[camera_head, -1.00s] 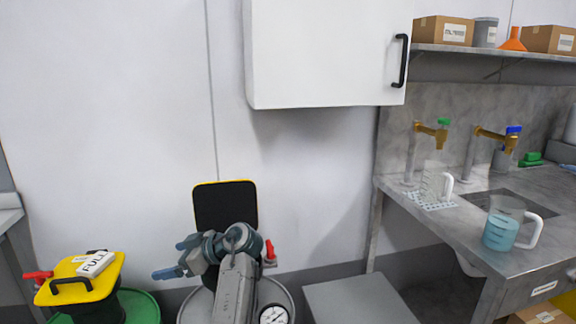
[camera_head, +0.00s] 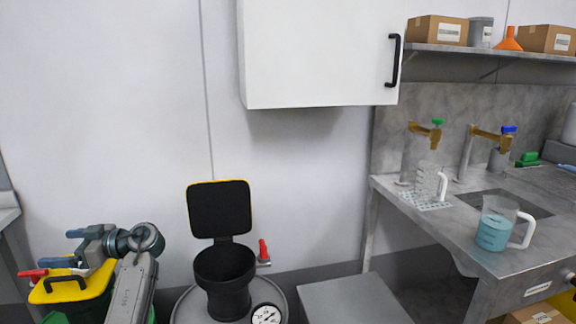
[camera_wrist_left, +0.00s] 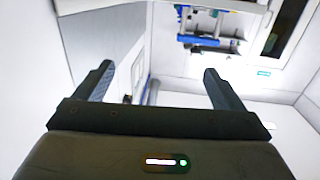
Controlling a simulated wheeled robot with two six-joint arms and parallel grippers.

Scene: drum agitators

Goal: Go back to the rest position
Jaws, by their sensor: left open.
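My left gripper (camera_head: 68,247) is at the lower left in the head view, over the yellow-lidded funnel (camera_head: 80,284) on the green drum. Its fingers point left. It is open, and the left wrist view shows nothing between its spread fingers (camera_wrist_left: 158,70). My left arm hides part of the yellow lid, and the white FULL label is not visible now. My right gripper is not in view.
A black funnel (camera_head: 225,268) with its lid raised stands on a grey drum with a red handle (camera_head: 263,252) and a gauge (camera_head: 266,314). A white cabinet (camera_head: 315,55) hangs above. At right, a steel counter (camera_head: 450,222) holds a jug of blue liquid (camera_head: 494,228).

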